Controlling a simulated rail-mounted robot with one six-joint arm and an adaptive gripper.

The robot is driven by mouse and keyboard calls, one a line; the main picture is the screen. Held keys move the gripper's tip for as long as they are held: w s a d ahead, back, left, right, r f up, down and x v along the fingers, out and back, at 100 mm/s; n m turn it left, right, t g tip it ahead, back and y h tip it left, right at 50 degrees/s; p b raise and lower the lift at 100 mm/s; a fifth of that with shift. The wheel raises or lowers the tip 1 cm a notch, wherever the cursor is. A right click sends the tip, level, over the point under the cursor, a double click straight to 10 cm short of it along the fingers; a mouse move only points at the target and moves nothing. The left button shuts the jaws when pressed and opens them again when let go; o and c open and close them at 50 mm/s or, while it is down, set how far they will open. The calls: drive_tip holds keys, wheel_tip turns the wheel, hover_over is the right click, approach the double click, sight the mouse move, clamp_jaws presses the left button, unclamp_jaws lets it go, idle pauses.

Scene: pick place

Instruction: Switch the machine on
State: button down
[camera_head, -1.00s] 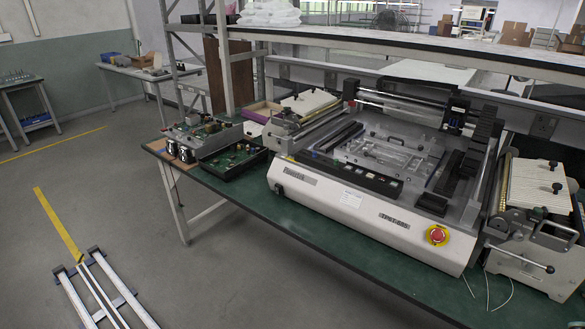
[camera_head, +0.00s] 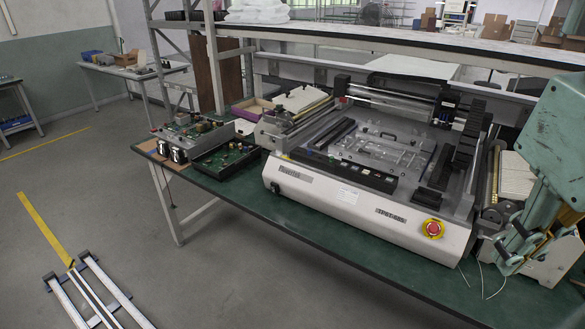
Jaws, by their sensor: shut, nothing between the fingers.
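The machine (camera_head: 330,200) is a large white-fronted bench unit with an open top, standing on the green bench. A dark strip with several small buttons (camera_head: 345,172) runs along its upper front. A red round button on a yellow base (camera_head: 432,229) sits at the right of its front face. A small dark part (camera_head: 275,187) shows at the left end of the front. My gripper (camera_head: 507,262) is at the right, pointing down, shut and empty. It is right of the red button and appears apart from the machine, though its depth is hard to judge.
Circuit boards and open electronics (camera_head: 200,145) lie on the bench left of the machine. A feeder unit (camera_head: 515,180) at the right is partly hidden by my arm. Thin cables hang near the bench's front edge. A shelf (camera_head: 400,40) runs above and behind.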

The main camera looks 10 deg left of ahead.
drive_tip(key=shift+w+a+n+g+h+p, duration=1.55)
drive_tip(key=shift+w+n, duration=2.85)
drive_tip(key=shift+w, duration=2.85)
drive_tip(key=w+a+f+n+t+h+p, duration=0.25)
drive_tip(key=w+a+f+n+h, duration=0.25)
drive_tip(key=w+a+f+n, duration=0.65)
drive_tip(key=w+a+f+n+t+h+p, duration=0.1)
drive_tip(key=w+a+f+n+t+h, duration=0.35)
drive_tip(key=w+a+n, duration=0.7)
drive_tip(key=a+f+n+t+y+p, duration=0.1)
drive_tip(key=a+f+n+t+y, duration=0.2)
drive_tip(key=a+f, duration=0.9)
drive_tip(key=w+a+f+n+t+y, duration=0.1)
drive_tip(key=a+f+n+t, duration=0.8)
drive_tip(key=a, duration=0.9)
wheel_tip(320, 180, down, 3)
drive_tip(key=shift+a+r+n+y+p, duration=0.15)
drive_tip(key=shift+a+n+y+p, duration=0.2)
drive_tip(key=shift+n+y, duration=0.6)
drive_tip(key=shift+w, duration=0.1)
